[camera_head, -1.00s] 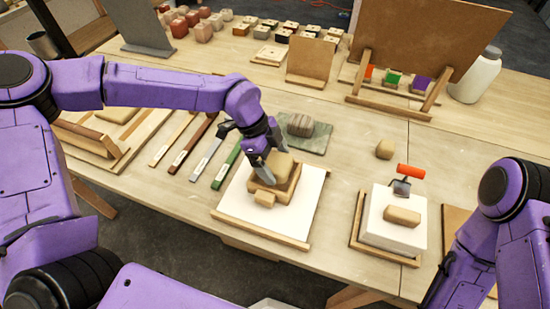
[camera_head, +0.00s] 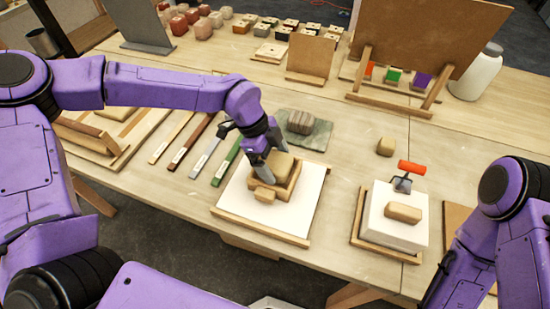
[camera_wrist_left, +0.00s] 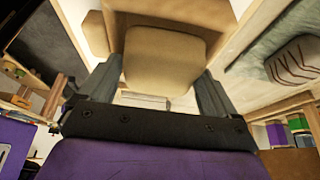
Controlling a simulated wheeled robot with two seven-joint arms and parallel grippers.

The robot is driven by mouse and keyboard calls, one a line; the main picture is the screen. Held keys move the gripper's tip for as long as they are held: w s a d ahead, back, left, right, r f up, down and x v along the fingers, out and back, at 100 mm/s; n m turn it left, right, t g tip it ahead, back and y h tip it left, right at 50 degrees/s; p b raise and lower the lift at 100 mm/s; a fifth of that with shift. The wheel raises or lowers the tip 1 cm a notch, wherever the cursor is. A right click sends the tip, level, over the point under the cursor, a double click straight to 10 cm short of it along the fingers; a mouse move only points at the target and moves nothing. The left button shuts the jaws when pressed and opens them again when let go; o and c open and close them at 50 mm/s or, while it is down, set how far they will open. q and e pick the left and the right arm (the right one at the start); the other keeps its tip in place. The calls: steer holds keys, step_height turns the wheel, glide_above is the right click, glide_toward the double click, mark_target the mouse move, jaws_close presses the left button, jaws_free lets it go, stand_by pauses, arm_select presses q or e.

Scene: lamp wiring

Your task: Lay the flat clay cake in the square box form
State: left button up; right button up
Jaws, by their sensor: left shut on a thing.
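The flat clay cake (camera_head: 282,167) is a tan, rounded slab. In the left wrist view the cake (camera_wrist_left: 160,58) sits between both fingers. My left gripper (camera_head: 268,168) points down and is shut on it. The square box form (camera_head: 290,187) is a light wooden frame on a white board (camera_head: 305,205); its wood also shows in the left wrist view (camera_wrist_left: 205,15). The cake is at the form's opening, with its top above the rim. I cannot tell whether it touches the bottom. My right arm shows at the right edge, but its gripper is out of view.
A small clay block (camera_head: 265,194) lies against the form's front. A green stone slab (camera_head: 315,137) with a striped lump stands behind. Several tools lie to the left. At right are a white slab (camera_head: 385,225) with a clay piece and a red-handled roller (camera_head: 411,167).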

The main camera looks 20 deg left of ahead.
arm_select(q)
steer(key=o, duration=1.1)
steer(key=b+v, duration=0.2)
steer(key=v, duration=0.8)
steer(key=shift+r, duration=0.3)
steer(key=shift+a, duration=0.1)
